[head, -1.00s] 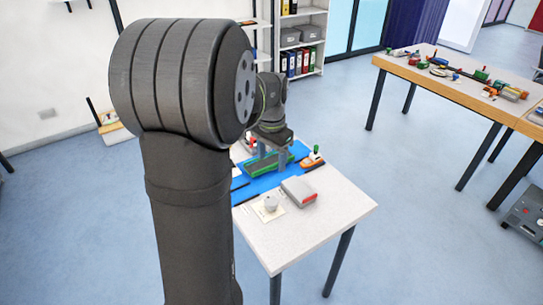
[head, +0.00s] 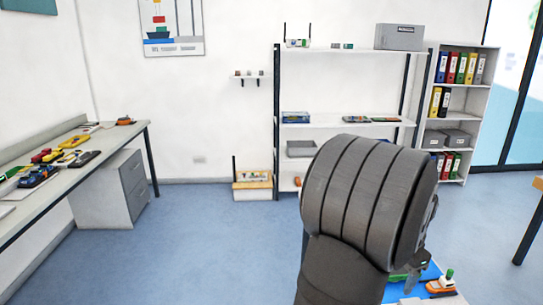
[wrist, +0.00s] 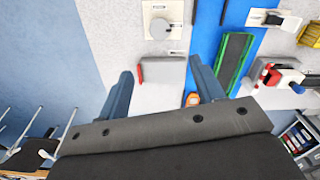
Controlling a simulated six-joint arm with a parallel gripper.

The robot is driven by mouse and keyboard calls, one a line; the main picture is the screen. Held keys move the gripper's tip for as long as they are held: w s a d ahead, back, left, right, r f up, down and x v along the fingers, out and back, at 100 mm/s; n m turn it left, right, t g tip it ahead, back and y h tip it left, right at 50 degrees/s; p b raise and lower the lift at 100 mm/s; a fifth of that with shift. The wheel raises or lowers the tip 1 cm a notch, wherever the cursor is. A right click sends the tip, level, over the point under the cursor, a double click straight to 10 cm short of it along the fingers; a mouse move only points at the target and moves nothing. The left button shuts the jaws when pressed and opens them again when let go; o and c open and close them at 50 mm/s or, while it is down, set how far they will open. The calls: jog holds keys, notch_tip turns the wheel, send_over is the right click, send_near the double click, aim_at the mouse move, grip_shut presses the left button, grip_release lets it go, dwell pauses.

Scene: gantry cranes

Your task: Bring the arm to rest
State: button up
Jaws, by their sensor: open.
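In the wrist view my gripper (wrist: 160,68) has its two blue-grey fingers wide apart with nothing held between them. A grey box with a red end (wrist: 165,74) lies on the table beyond the fingers. In the head view my arm's large dark link fills the lower right and hides most of the gripper. Beside it show part of the blue mat (head: 395,293) and a small orange and white boat with a green top (head: 442,284).
The wrist view shows a green-edged dark tray (wrist: 236,62) on the blue strip, a white plate with a round knob (wrist: 162,27) and a red-and-white object (wrist: 276,77). A shelf rack (head: 345,124) stands at the back, with a side bench (head: 110,145) at left.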

notch_tip(320, 180, down, 16)
jog(key=shift+f, duration=0.1)
dwell(0.4)
